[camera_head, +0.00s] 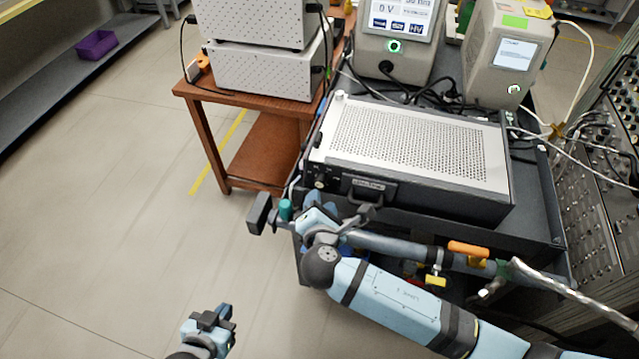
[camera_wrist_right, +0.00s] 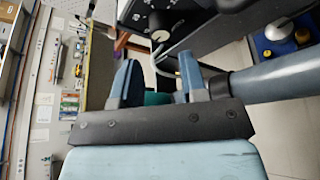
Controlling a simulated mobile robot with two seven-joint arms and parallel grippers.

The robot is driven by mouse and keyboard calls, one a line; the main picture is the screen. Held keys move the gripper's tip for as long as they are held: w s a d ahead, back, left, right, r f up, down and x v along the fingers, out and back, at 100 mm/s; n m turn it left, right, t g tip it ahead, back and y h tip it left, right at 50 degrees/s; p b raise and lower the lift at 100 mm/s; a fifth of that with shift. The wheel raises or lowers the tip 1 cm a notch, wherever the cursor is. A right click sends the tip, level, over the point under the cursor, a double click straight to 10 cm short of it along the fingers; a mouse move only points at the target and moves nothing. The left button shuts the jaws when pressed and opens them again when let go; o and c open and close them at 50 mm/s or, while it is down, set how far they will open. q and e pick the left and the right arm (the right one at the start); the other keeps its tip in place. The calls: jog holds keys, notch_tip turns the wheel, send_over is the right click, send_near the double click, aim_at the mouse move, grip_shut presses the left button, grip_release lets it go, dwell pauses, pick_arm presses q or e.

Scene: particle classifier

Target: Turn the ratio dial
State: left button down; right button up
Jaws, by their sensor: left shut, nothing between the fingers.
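The classifier is a dark box with a perforated silver top (camera_head: 410,140) on the cart. A small pale knob (camera_head: 320,184), which looks like the dial, sits at the left end of its front panel. In the right wrist view the knob (camera_wrist_right: 160,35) shows on the dark panel (camera_wrist_right: 185,18), beyond my fingers. My right gripper (camera_head: 316,214) is just in front of and below that panel end. Its two blue fingers (camera_wrist_right: 157,80) stand apart, and the knob is not between them. My left gripper (camera_head: 222,314) is shut and empty, low over the floor.
A teal cap (camera_head: 286,209) is close beside my right gripper. A handle (camera_head: 370,187) sticks out of the box front. A pipe (camera_head: 400,246) runs along the cart's front. A brown table (camera_head: 215,95) stands left, with open floor (camera_head: 110,220) before it.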

aim_at(320, 185)
jog(key=x, duration=0.7)
jog(key=c, duration=0.7)
